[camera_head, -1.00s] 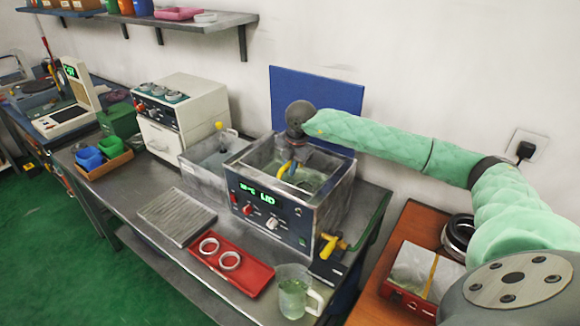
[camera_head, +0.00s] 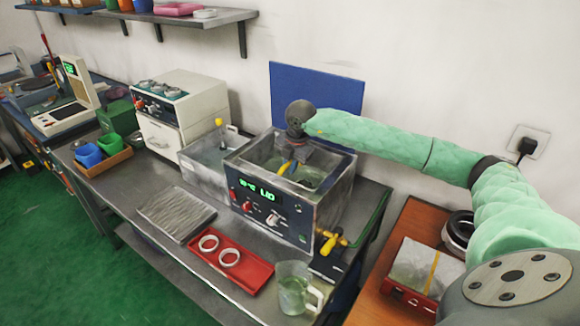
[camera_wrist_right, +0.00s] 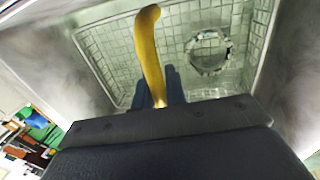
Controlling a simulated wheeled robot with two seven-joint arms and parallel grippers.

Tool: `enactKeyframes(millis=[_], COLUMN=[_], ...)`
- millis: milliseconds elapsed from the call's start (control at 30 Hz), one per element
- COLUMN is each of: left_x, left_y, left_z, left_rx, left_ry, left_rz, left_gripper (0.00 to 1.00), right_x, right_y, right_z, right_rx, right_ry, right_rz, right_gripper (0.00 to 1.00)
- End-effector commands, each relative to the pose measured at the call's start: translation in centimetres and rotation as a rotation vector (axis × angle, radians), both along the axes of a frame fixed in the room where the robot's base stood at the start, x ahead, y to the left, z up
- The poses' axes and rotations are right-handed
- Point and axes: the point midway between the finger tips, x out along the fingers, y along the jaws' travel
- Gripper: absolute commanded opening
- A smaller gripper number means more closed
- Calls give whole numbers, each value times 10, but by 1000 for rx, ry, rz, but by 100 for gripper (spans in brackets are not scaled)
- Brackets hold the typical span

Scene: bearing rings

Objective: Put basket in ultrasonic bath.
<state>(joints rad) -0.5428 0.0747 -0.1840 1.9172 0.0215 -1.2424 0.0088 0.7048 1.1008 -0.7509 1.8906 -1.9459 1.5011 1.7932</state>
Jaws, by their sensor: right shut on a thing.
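The ultrasonic bath (camera_head: 268,214) is the box with a dark front panel and lit green display, in the middle of the metal bench. My right gripper (camera_head: 290,168) reaches down into its open top. It is shut on the yellow handle (camera_wrist_right: 150,50) of the wire mesh basket (camera_wrist_right: 112,48), which also shows in the head view (camera_head: 308,178). The basket is inside the bath's walls. A ring (camera_wrist_right: 208,50) lies in the basket. I cannot tell whether the basket touches the bath's floor. My left gripper is not in view.
A second open tank (camera_head: 205,165) stands left of the bath. A ribbed metal plate (camera_head: 176,213), a red tray (camera_head: 232,270) with two white rings and a clear jug (camera_head: 294,290) are in front. A blue panel (camera_head: 317,97) stands behind. A yellow-handled valve (camera_head: 332,242) is at the bath's right.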

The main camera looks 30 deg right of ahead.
Motion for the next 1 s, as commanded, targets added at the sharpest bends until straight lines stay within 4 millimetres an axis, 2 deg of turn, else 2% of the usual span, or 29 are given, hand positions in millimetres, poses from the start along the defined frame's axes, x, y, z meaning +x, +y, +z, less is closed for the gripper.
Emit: enactKeyframes(millis=[633,667,767,1000], left_x=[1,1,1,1], left_y=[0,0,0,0], left_z=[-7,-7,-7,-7], left_rx=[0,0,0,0], left_ry=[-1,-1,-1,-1], left_rz=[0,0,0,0], left_gripper=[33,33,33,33], right_x=[-4,-4,-4,-4], right_y=[-1,-1,-1,-1], right_z=[-2,-2,-2,-3], right_rx=[0,0,0,0], right_ry=[-1,0,0,1], right_rz=[0,0,0,0], right_gripper=[0,17,36,38])
